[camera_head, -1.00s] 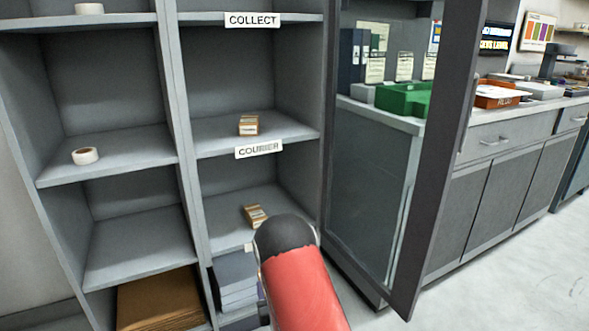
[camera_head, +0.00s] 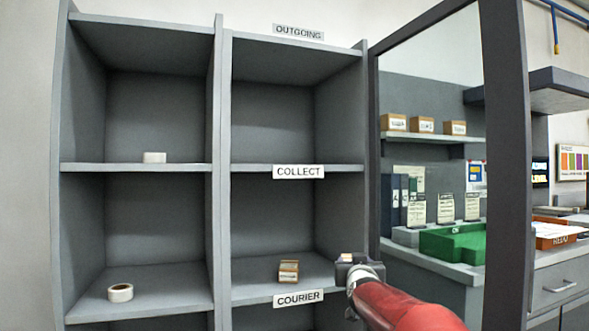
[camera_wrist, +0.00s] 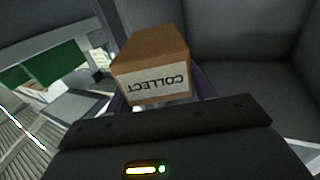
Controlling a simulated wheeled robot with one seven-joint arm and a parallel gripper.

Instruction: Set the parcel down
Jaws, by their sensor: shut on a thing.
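My gripper (camera_head: 347,272) is shut on a small brown parcel (camera_wrist: 150,50) with a white label reading COLLECT, upside down in the wrist view. Only a bit of this parcel (camera_head: 346,257) shows in the head view, above the gripper. The gripper is at the right front of the shelf bay, by the shelf (camera_head: 250,287) whose edge bears the COURIER label (camera_head: 298,298). Another small parcel (camera_head: 288,271) stands on that shelf, left of my gripper. The shelf above (camera_head: 250,169) bears the COLLECT label (camera_head: 298,171) and its visible space is empty.
An OUTGOING label (camera_head: 298,32) tops the bay. Tape rolls (camera_head: 120,292) sit in the left bay. A framed glass door (camera_head: 508,150) stands open close right of my arm. Beyond it are a green tray (camera_head: 452,243) and an orange tray (camera_head: 556,236) on a counter.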

